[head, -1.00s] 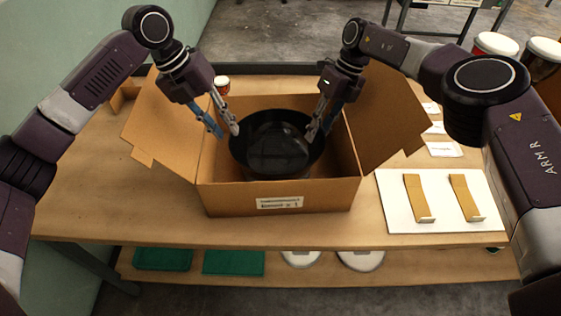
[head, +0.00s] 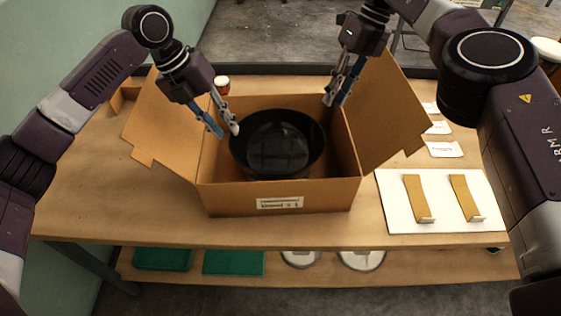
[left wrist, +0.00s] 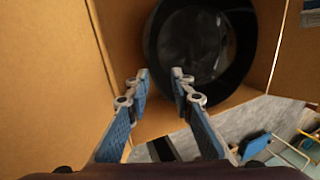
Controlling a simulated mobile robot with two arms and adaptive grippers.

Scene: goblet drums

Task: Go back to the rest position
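A black round drum (head: 277,144) sits inside an open cardboard box (head: 283,197) on the wooden table, its dark glossy top facing up. My left gripper (head: 229,133) is open at the left rim of the drum, inside the box. In the left wrist view its two fingers (left wrist: 160,82) stand apart with nothing between them, and the drum (left wrist: 195,50) shows just beyond the tips. My right gripper (head: 333,99) is above the back right of the box, clear of the drum. Its fingers look slightly apart and hold nothing that I can see.
The box flaps (head: 165,128) spread out to the left and right. A white board (head: 441,203) with two tan strips lies at the right. Green trays (head: 234,262) lie on the lower shelf. The table's left is clear.

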